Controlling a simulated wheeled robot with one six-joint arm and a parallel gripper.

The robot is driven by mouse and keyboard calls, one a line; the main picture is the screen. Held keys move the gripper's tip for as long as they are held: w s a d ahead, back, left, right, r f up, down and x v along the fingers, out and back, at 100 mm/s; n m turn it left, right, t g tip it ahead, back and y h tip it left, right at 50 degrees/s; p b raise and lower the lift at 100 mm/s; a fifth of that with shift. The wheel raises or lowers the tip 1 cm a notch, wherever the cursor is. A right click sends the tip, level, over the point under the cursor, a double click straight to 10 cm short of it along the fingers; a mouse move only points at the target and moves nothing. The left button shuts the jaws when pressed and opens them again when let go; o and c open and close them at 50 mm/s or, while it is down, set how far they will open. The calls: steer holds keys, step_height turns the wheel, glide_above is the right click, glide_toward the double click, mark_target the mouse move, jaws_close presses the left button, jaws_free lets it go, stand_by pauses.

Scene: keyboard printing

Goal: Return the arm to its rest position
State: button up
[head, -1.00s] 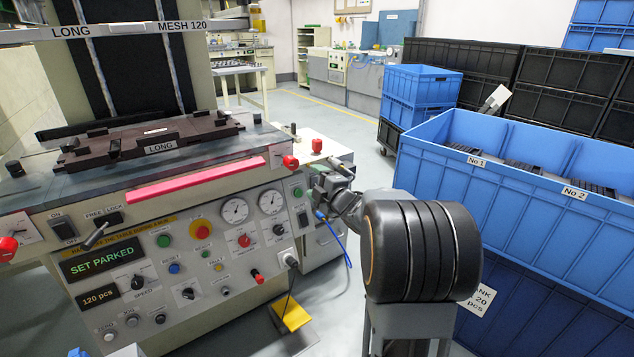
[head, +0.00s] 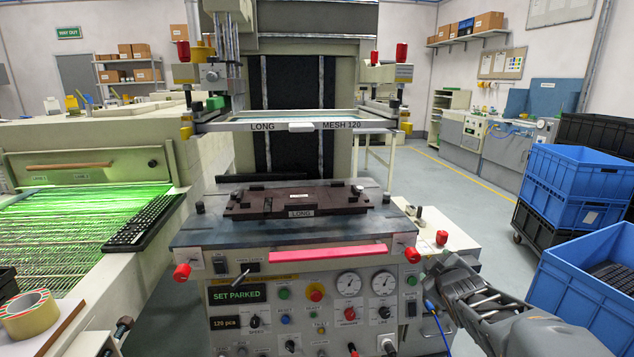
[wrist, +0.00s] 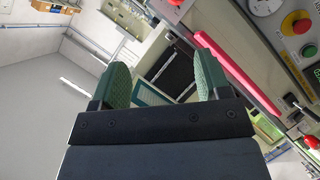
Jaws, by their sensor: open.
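My gripper (wrist: 162,80) shows in the wrist view with its two green-padded fingers spread apart. Nothing is between them. Beyond the fingers, the wrist view shows the printing machine (wrist: 240,75) tilted, with its pink bar along the front edge. In the head view my grey arm (head: 490,300) is at the lower right, to the right of the machine's control panel (head: 285,320). The fingertips are not clear in that view. The display reads SET PARKED.
A dark fixture marked LONG (head: 295,198) sits on the machine's table under a raised screen frame. Blue crates (head: 570,190) stand at right. Floor behind the machine's right side is clear.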

steer(key=s+a+r+m+g+y+p, duration=0.1)
steer(key=s+a+r+m+g+p, duration=0.1)
steer(key=s, duration=0.5)
steer(key=s+a+r+m+g+y+p, duration=0.1)
steer(key=s+a+r+m+g+p, duration=0.2)
steer(key=s+a+r+p, duration=0.3)
steer(key=s+a+r+m+g+y+p, duration=0.1)
steer(key=s+a+r+m+g+p, duration=0.2)
steer(key=s+p, duration=0.4)
steer(key=shift+s+a+r+g+p, duration=0.4)
steer(key=shift+a+g+p, duration=0.1)
steer(key=shift+a+g, duration=0.4)
